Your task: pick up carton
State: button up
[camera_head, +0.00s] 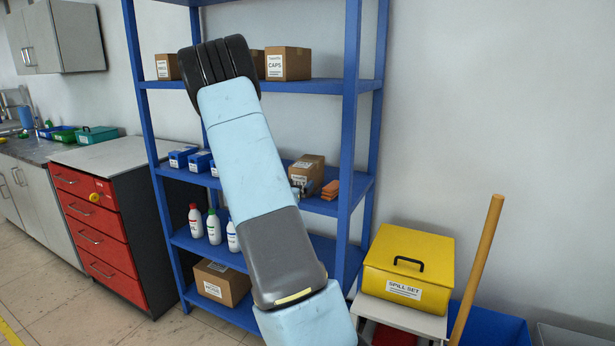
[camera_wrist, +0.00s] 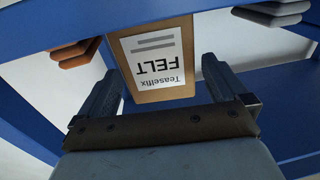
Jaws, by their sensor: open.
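The carton (camera_head: 308,168) is a brown cardboard box with a white label on the middle shelf of the blue rack. In the wrist view, the carton (camera_wrist: 165,97) appears upside down, its label reading "Teaselfix FELT". My gripper (camera_wrist: 160,68) is open, with one finger toward each side of the carton's labelled face. The carton is in front of and partly between the fingertips; I cannot tell if they touch it. In the head view, only a small part of my gripper (camera_head: 306,188) shows in front of the carton, and my arm hides the rest.
The blue rack's post (camera_head: 349,130) stands right of the carton. Orange blocks (camera_head: 331,189) lie beside it, and blue boxes (camera_head: 199,161) stand left on the same shelf. Cartons (camera_head: 288,63) sit on the shelf above; bottles (camera_head: 214,226) stand below. A yellow spill box (camera_head: 408,262) is at right.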

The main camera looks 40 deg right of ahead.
jog(key=x, duration=0.2)
jog(key=shift+w+d, duration=0.15)
jog(key=shift+d, duration=0.1)
jog(key=shift+f+x, duration=0.15)
jog(key=shift+x, duration=1.2)
jog(key=shift+f+x, duration=0.15)
jog(key=shift+x, duration=1.2)
jog(key=shift+c, duration=0.3)
jog(key=c, duration=0.7)
jog(key=shift+c, duration=0.6)
jog(key=shift+r, duration=0.1)
